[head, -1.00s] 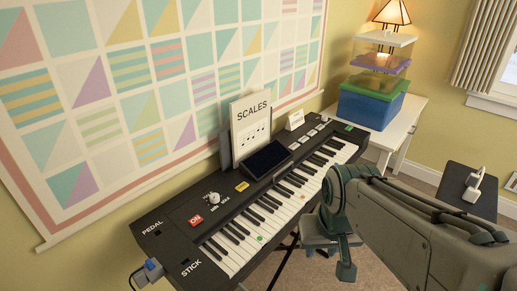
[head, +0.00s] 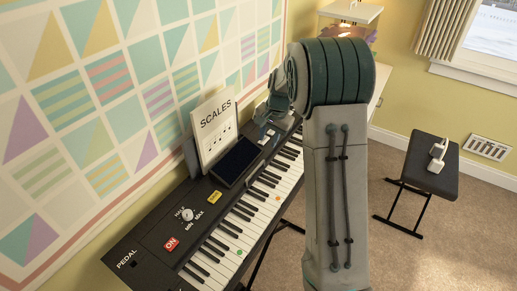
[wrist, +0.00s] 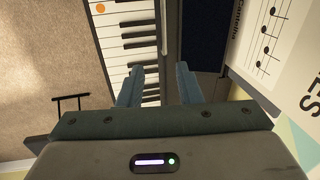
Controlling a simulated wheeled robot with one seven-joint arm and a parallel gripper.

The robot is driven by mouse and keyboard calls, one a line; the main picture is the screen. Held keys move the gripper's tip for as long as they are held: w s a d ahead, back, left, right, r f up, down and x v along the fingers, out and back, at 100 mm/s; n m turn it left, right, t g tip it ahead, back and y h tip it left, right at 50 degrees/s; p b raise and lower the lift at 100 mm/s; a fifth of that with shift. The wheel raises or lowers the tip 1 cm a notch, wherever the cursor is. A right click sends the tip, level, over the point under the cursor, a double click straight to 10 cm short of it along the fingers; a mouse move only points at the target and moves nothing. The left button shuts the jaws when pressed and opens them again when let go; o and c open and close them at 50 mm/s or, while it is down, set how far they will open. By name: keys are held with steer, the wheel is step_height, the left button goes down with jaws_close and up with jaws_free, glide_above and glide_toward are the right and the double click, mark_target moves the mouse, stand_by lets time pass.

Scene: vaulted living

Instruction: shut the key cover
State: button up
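The black keyboard (head: 150,240) runs from lower left toward the back along the wall, and its white and black keys (head: 240,225) show uncovered. The keys also appear in the wrist view (wrist: 130,40). I cannot pick out a separate key cover in either view. My gripper (wrist: 158,76) is above the keyboard, with its two blue-grey fingers spread apart and nothing between them. In the head view my arm hides part of the gripper and the keyboard's far end.
A "SCALES" music sheet (head: 215,130) stands upright behind a dark screen (head: 236,161) on the keyboard. A red ON button (head: 171,244) and a knob (head: 187,214) sit on the panel. A black bench (head: 432,165) stands right, with open carpet (head: 400,255) around it.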

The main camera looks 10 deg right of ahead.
steer(key=w, duration=0.2)
steer(key=p, duration=0.2)
glide_toward(261, 165)
steer(key=f, duration=0.2)
steer(key=w+a+f, duration=0.1)
steer(key=f, duration=0.4)
steer(key=shift+w+a+f, duration=0.15)
steer(key=shift+a, duration=0.05)
steer(key=shift+d, duration=0.1)
jaws_close()
